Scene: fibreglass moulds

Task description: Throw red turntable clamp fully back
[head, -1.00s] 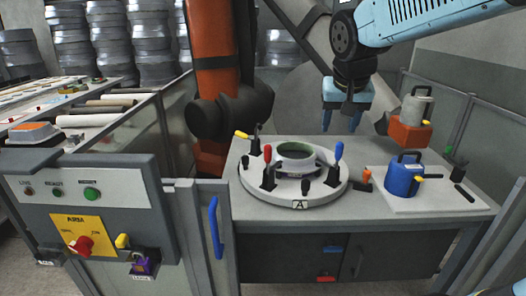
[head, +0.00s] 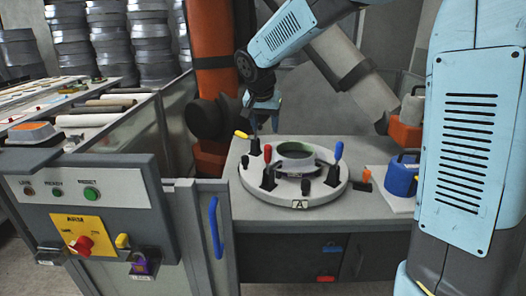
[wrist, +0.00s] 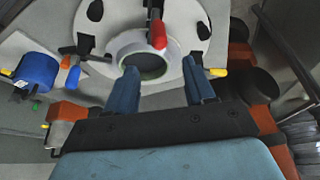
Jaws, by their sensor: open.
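The red turntable clamp has a red handle (head: 267,153) standing about upright on a black base at the turntable's front left. In the wrist view its red handle (wrist: 157,34) shows beyond the mould ring, between the lines of my fingers. The round pale turntable (head: 300,201), marked A, carries a ring-shaped mould (head: 295,151) with a green inside. My gripper (head: 264,124) is above the turntable's back left, near the yellow-handled clamp (head: 242,134).
A blue-handled clamp (head: 338,151) stands at the turntable's right. An orange-topped item (head: 366,174) and a blue can (head: 401,179) are on the table's right. A control panel (head: 85,215) and fence stand front left. An orange column (head: 213,60) rises behind.

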